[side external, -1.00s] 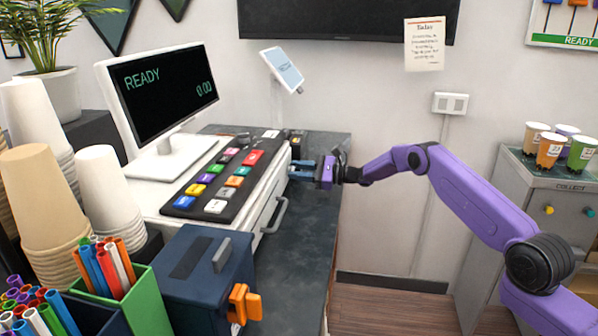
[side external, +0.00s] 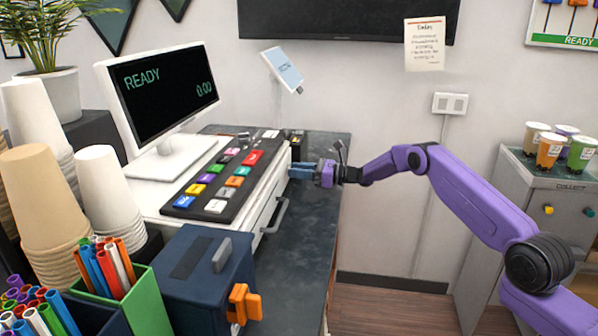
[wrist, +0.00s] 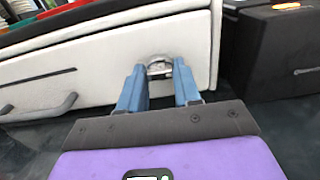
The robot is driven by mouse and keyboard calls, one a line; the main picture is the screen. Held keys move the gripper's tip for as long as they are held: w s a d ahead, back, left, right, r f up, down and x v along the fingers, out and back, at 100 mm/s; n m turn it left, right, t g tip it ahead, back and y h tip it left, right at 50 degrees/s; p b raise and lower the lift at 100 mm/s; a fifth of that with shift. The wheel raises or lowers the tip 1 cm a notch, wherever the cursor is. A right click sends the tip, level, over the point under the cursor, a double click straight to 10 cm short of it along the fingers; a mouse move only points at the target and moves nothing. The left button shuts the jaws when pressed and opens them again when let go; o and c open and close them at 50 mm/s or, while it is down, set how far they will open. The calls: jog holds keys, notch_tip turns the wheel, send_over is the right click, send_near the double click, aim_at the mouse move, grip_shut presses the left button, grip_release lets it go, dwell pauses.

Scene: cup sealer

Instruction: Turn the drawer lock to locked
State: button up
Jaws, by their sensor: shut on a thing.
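The white drawer (side external: 268,206) sits under the keypad at the counter. In the wrist view its front (wrist: 100,65) fills the upper part, with a grey bar handle (wrist: 38,108) at left. The silver drawer lock (wrist: 159,67) is near the right end of the drawer front. My gripper (wrist: 159,72) has its two blue fingers on either side of the lock, shut on it. In the side view my gripper (side external: 296,171) reaches the drawer front's far end, and the lock is hidden there. I cannot read the lock's marking.
The keypad (side external: 226,178) with coloured keys lies on top of the drawer unit. A dark box (wrist: 268,50) stands right of the drawer in the wrist view. The dark counter (side external: 300,235) in front of the drawer is clear. A navy machine with an orange part (side external: 205,265) stands nearer the camera.

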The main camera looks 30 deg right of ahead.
jog(key=shift+d+f, duration=0.1)
jog(key=o, duration=1.1)
jog(key=shift+c, duration=0.2)
jog(key=v, duration=1.7)
jog(key=shift+s, duration=0.25)
